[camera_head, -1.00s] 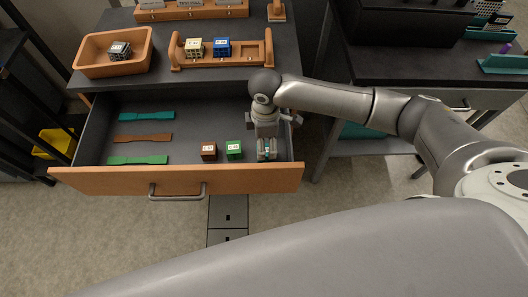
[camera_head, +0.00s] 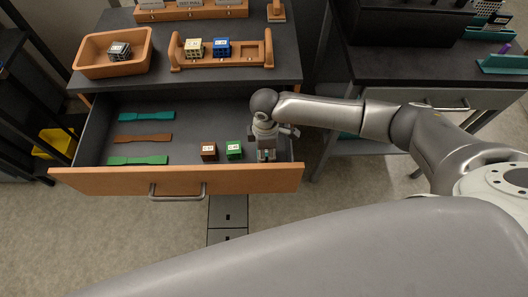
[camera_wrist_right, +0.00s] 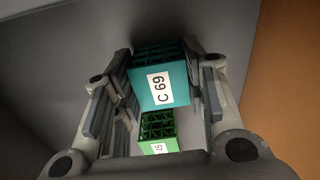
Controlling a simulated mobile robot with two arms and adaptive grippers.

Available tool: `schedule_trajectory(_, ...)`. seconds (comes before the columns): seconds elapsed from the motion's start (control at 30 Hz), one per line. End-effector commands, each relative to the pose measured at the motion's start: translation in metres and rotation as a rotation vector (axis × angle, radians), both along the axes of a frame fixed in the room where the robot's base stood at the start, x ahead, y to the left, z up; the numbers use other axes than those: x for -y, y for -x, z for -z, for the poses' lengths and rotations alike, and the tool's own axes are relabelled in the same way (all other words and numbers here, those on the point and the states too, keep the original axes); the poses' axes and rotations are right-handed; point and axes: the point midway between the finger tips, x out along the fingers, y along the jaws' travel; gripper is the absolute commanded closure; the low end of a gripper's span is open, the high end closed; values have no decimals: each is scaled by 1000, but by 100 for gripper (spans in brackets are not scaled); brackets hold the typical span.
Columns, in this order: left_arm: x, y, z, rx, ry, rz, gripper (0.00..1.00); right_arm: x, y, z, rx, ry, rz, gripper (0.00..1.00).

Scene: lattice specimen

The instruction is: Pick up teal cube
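The teal cube (camera_wrist_right: 164,87) has a lattice top and a white "C 69" label. In the right wrist view it sits between the two fingers of my right gripper (camera_wrist_right: 167,72). Both finger pads look very near its sides, but I cannot tell whether they press on it. In the head view my right gripper (camera_head: 266,153) points down inside the open drawer at its right front. There the teal cube is mostly hidden, with only a bit of teal showing between the fingers. My left gripper is not in view.
In the drawer (camera_head: 110,179), a green cube (camera_head: 234,150) and a red-brown cube (camera_head: 208,151) stand left of my gripper. Several flat strips, including a teal one (camera_head: 147,116), lie farther left. The orange drawer front and right wall are close. A tray (camera_head: 88,63) and rack stand on top.

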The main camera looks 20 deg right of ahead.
Motion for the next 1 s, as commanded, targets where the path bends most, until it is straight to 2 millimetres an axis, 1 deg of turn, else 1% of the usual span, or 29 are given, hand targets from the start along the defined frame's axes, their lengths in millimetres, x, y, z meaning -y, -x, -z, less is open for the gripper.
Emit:
schedule_trajectory(0.03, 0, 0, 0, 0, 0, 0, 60, 0, 0, 0, 0, 0, 0, 72)
schedule_trajectory(0.1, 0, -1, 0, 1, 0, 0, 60, 0, 0, 0, 0, 0, 0, 80)
schedule_trajectory(0.33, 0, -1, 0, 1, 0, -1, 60, 0, 0, -1, 1, -1, 0, 80)
schedule_trajectory(0.43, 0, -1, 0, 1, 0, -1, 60, 0, -1, -8, 2, -2, 0, 80)
schedule_trajectory(0.57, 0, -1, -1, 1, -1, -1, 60, 0, -1, -29, 4, -2, 0, 80)
schedule_trajectory(0.7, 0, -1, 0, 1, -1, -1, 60, 0, -1, -59, 4, -2, -1, 80)
schedule_trajectory(0.8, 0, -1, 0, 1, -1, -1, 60, 0, -1, -77, 4, -2, 0, 80)
schedule_trajectory(0.9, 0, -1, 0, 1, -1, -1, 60, 0, -1, -91, 2, -2, 0, 80)
schedule_trajectory(1.0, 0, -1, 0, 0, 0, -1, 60, 0, -1, -98, 1, -2, 1, 80)
